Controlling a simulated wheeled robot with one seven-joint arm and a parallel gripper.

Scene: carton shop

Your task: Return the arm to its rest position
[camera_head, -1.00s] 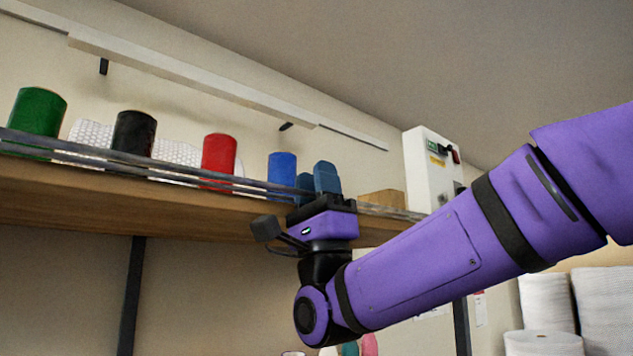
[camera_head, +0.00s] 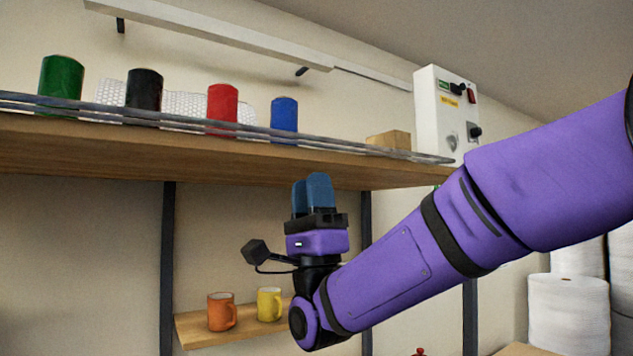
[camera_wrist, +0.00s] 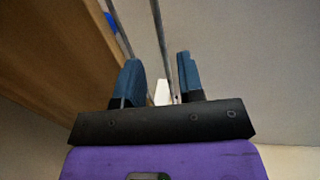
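My purple arm reaches in from the right in the head view. My gripper (camera_head: 313,193) points upward below the front edge of the upper shelf, with its two blue fingers raised. In the wrist view my gripper (camera_wrist: 158,82) shows its fingers apart with a gap between them and nothing held. The shelf board and its rails lie beyond the fingers there.
The upper shelf (camera_head: 220,159) holds a green (camera_head: 61,78), a black (camera_head: 144,90), a red (camera_head: 222,104) and a blue cylinder (camera_head: 284,116) behind a rail. A lower shelf (camera_head: 190,338) holds an orange mug (camera_head: 221,311) and a yellow mug (camera_head: 269,303). White rolls (camera_head: 568,312) stand at right.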

